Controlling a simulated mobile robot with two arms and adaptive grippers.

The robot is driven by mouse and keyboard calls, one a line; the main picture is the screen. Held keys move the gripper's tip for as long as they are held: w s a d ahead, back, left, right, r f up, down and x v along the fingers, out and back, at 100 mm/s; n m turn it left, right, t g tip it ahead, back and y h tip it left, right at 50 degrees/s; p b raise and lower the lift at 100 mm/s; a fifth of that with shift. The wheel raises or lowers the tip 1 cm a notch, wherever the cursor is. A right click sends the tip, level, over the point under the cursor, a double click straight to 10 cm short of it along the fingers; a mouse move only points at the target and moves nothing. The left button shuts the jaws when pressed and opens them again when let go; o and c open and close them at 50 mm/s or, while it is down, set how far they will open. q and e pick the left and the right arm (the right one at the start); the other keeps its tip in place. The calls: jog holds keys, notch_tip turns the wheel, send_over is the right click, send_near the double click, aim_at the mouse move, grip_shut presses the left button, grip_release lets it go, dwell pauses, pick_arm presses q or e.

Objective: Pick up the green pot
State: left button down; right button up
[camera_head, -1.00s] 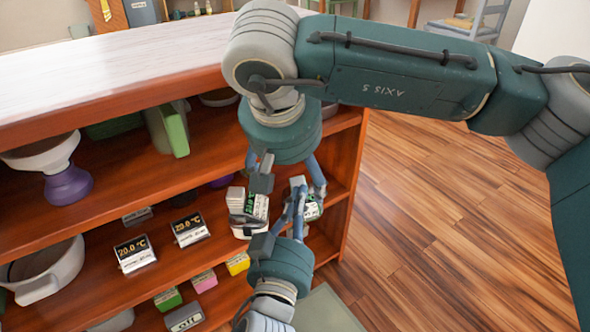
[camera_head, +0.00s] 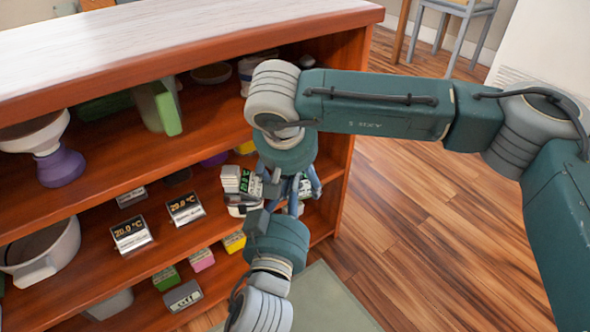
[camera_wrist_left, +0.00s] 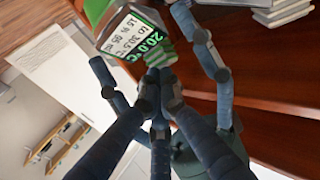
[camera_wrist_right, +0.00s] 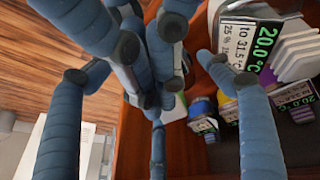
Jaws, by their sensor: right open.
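No green thing shows clearly as a pot. On the upper shelf in the head view, a pale container with a light green face (camera_head: 168,113) stands left of my grippers, and a dark green thing (camera_head: 108,104) lies in shadow behind it. My right gripper (camera_head: 296,186) points down in front of the shelf's right end; its fingers are spread in the right wrist view (camera_wrist_right: 150,72). My left gripper (camera_head: 270,203) is just below it, fingers among the right one's. In the left wrist view its fingertips (camera_wrist_left: 161,88) are close together; whether they hold anything is unclear.
Small display boxes (camera_head: 130,235) and coloured blocks (camera_head: 202,259) line the lower shelves. A display stack (camera_head: 240,185) sits close by the grippers. A white pan (camera_head: 42,258) and a purple-based funnel (camera_head: 60,165) are at left. Wooden floor (camera_head: 420,210) is clear at right.

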pick_arm(q)
jog(key=shift+f, duration=0.75)
pick_arm(e)
jog(key=shift+c, duration=0.5)
jog(key=c, duration=1.4)
pick_arm(q)
jog(key=shift+w+r, duration=0.1)
jog(key=shift+r, duration=0.6)
pick_arm(e)
jog(key=shift+f, duration=0.15)
jog(key=shift+c, duration=0.6)
jog(key=shift+d+f, duration=0.1)
pick_arm(q)
jog(key=s+a, duration=0.1)
jog(key=s, duration=0.6)
jog(key=shift+s, duration=0.25)
jog(key=shift+a, duration=0.1)
